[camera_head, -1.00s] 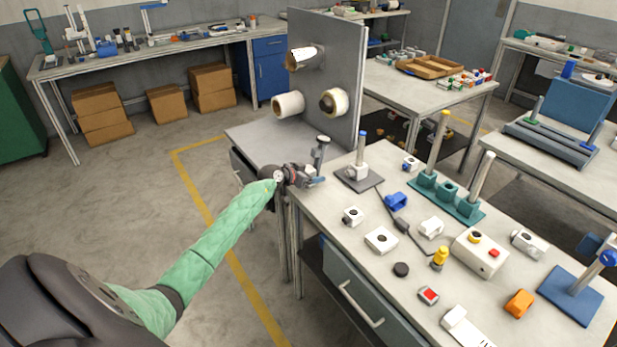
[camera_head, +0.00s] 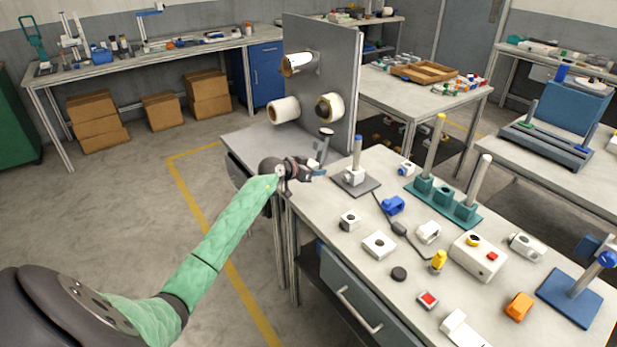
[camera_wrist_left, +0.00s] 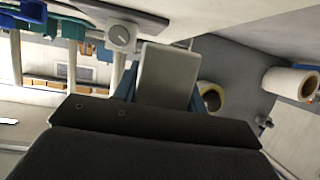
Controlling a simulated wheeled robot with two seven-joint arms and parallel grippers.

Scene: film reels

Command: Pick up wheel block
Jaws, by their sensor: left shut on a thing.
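A pale grey block (camera_wrist_left: 165,75), which I take for the wheel block, sits between the blue-edged fingers of my left gripper (camera_wrist_left: 160,92) in the left wrist view. In the head view my left gripper (camera_head: 308,173) is shut on it at the left edge of the workbench. There the held thing shows as a small grey piece (camera_head: 319,150) with a dark round disc at its upper end. It appears held above the surface, but its lower part is partly hidden by the gripper. My right gripper is not in view.
A grey upright panel (camera_head: 345,90) with tape rolls (camera_head: 284,109) stands behind the gripper. Close to its right is a base plate with a blue-tipped post (camera_head: 357,148). White blocks, a blue clip (camera_head: 392,205) and a green peg stand (camera_head: 445,201) occupy the bench (camera_head: 330,243).

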